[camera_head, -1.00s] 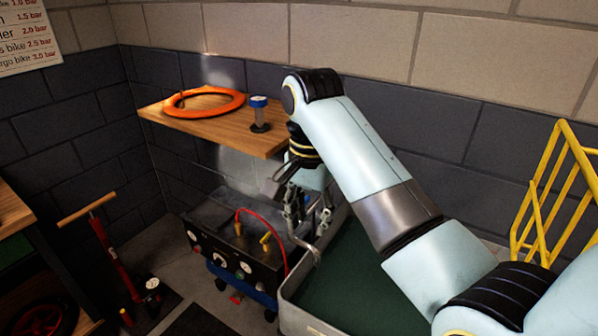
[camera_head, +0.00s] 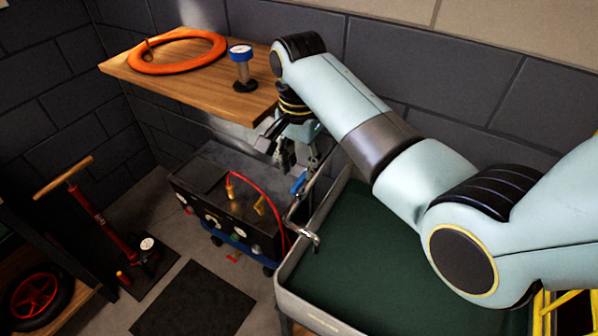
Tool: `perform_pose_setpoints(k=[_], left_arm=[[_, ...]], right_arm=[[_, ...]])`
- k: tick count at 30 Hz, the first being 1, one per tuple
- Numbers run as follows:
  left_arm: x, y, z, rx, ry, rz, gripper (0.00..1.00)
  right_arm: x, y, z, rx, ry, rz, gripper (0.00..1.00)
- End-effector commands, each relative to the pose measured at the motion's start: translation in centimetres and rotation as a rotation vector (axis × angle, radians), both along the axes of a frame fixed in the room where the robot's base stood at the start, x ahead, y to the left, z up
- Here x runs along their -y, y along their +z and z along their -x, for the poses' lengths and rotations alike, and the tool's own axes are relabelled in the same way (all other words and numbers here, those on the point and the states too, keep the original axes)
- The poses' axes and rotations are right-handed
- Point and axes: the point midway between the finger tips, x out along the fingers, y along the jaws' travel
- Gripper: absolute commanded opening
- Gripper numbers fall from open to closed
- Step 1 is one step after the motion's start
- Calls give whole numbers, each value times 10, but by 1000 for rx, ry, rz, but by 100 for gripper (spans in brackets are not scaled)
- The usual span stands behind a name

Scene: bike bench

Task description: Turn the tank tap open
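The tank tap is a curved metal spout (camera_head: 300,232) at the back left corner of the grey tank (camera_head: 292,290), which has a dark green inside. A small blue lever (camera_head: 298,184) shows just above the spout. My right gripper (camera_head: 298,160) points down above the lever, its two fingers apart with nothing seen between them. The fingertips look close to the lever, but I cannot tell whether they touch it. Part of the tap's pipe is hidden behind the gripper. My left gripper is out of view.
A wooden shelf (camera_head: 180,93) with an orange ring (camera_head: 177,66) and a blue-topped gauge (camera_head: 242,68) juts out left of my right arm. A black machine (camera_head: 215,215) with a red hose stands beside the tank. A red floor pump (camera_head: 95,220) stands at left.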

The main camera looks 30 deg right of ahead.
Motion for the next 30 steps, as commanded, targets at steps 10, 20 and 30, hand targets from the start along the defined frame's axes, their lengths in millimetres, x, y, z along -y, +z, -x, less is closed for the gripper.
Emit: perform_pose_setpoints(k=[10,20,30], left_arm=[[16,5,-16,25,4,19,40],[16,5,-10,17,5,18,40],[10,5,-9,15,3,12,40]], right_arm=[[0,-38,0,0,0,0,35],[0,-39,0,1,0,0,25],[0,-39,0,1,0,0,0]])
